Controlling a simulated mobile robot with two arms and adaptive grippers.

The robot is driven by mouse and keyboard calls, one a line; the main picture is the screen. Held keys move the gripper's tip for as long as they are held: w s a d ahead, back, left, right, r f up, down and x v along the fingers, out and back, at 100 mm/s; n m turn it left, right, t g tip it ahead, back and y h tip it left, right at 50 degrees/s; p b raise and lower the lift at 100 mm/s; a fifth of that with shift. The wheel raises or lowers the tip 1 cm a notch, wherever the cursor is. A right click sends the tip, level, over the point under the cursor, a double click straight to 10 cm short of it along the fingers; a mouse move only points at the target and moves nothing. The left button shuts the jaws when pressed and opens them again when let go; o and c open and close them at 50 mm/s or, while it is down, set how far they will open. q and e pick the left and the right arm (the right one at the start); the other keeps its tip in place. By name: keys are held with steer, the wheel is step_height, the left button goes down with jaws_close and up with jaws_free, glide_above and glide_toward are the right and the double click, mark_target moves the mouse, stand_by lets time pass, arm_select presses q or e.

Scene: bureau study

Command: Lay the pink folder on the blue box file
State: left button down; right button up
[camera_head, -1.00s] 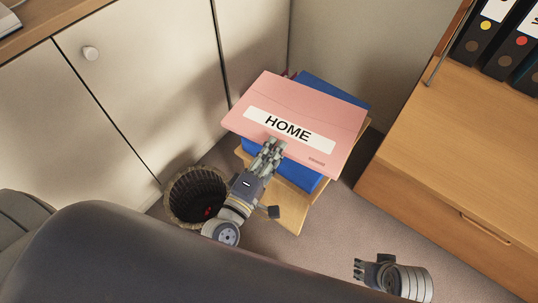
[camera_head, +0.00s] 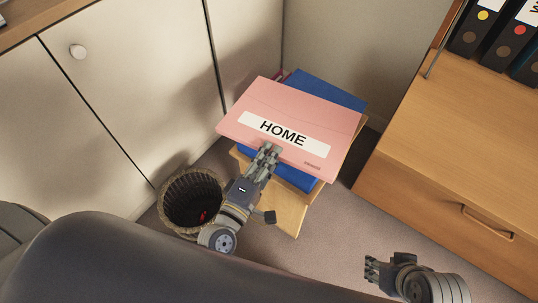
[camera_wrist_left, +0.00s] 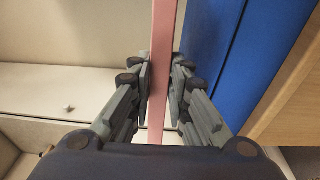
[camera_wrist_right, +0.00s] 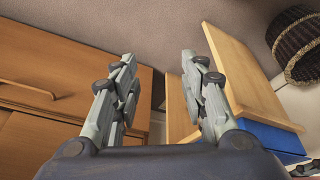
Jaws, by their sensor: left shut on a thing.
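The pink folder (camera_head: 290,108), labelled HOME, is held by its near edge in my left gripper (camera_head: 268,152), which is shut on it. In the left wrist view the folder (camera_wrist_left: 162,50) shows edge-on between the fingers (camera_wrist_left: 160,90). The blue box file (camera_head: 335,93) lies under the folder, showing behind it and along its near side. In the left wrist view the box file (camera_wrist_left: 215,60) is apart from the folder near the fingers; contact elsewhere is hidden. My right gripper (camera_wrist_right: 165,95) is open and empty, away from the folder.
The box file rests on a small wooden stool (camera_head: 290,215). A wicker basket (camera_head: 175,190) stands left of it on the floor. A pale cabinet (camera_head: 110,80) is at left. A wooden cabinet (camera_head: 460,130) with ring binders (camera_head: 500,40) is at right.

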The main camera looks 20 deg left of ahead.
arm_select(q)
steer(key=shift+f+b, duration=1.85)
steer(key=shift+f, duration=0.25)
arm_select(e)
steer(key=w+a+r+t+y, duration=0.1)
steer(key=w+a+r+t, duration=0.1)
steer(key=w, duration=0.4)
steer(key=w+a+r+t, duration=0.2)
steer(key=w+t, duration=0.2)
steer(key=w, duration=0.2)
steer(key=shift+r+t+y, duration=0.2)
steer(key=shift+t+y, duration=0.1)
steer(key=shift+y, duration=0.1)
arm_select(q)
steer(key=c, duration=1.6)
jaws_free()
steer(key=shift+o, duration=0.4)
steer(key=shift+f, duration=0.2)
